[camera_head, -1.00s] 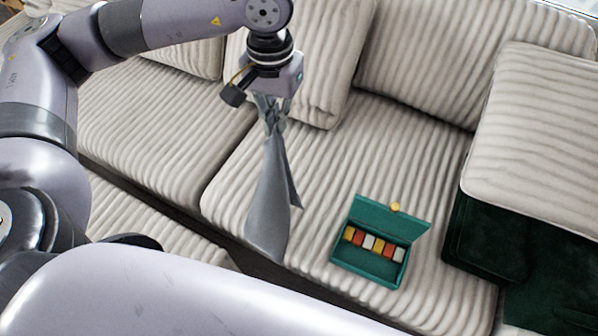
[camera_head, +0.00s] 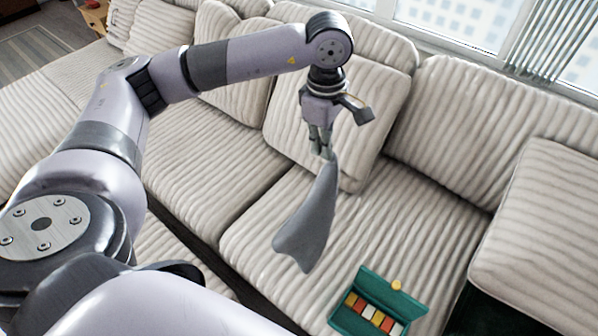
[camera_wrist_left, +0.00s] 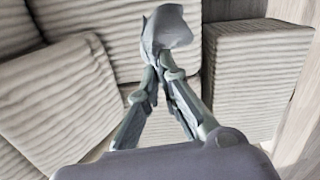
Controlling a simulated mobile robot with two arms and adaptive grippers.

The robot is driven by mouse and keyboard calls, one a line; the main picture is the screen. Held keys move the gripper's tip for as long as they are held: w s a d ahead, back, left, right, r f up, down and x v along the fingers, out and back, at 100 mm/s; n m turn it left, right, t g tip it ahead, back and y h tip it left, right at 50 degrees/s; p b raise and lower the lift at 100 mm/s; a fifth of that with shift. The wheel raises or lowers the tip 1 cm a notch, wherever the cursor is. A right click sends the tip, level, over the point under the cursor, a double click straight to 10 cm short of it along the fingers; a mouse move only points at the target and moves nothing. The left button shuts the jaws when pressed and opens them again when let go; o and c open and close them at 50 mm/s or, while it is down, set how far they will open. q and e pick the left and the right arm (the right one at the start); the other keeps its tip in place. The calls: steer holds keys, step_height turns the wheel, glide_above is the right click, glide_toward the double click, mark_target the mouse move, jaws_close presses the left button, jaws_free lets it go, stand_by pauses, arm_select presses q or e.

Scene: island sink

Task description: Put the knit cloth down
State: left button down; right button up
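The grey knit cloth (camera_head: 308,222) hangs down from my left gripper (camera_head: 327,153) over the sofa's seat cushions in the head view. It is narrow at the top and widens to a loose lower end. My left gripper is shut on the cloth's upper end. In the left wrist view the fingertips (camera_wrist_left: 163,75) close together on the bunched cloth (camera_wrist_left: 167,30). The head view does not show clearly whether the cloth's lower end touches the seat. My right gripper is not in view.
A green open box (camera_head: 376,303) with several coloured blocks lies on the sofa seat (camera_head: 270,240), to the right of the cloth. Striped back cushions (camera_head: 450,130) stand behind, and another cushion (camera_head: 540,235) is at the right. The seat left of the cloth is clear.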

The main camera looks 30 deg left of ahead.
arm_select(q)
steer(key=w+a+r+n+p, duration=0.25)
steer(key=a+n+p, duration=0.3)
steer(key=n, duration=0.65)
steer(key=w+a+r+n+p, duration=0.2)
steer(key=a+r+n+p, duration=0.3)
steer(key=n, duration=0.7)
step_height(320, 180, down, 11)
steer(key=d+b, duration=0.1)
steer(key=b, duration=0.4)
steer(key=shift+w+b, duration=0.15)
steer(key=shift+b, duration=0.15)
steer(key=shift+r, duration=0.1)
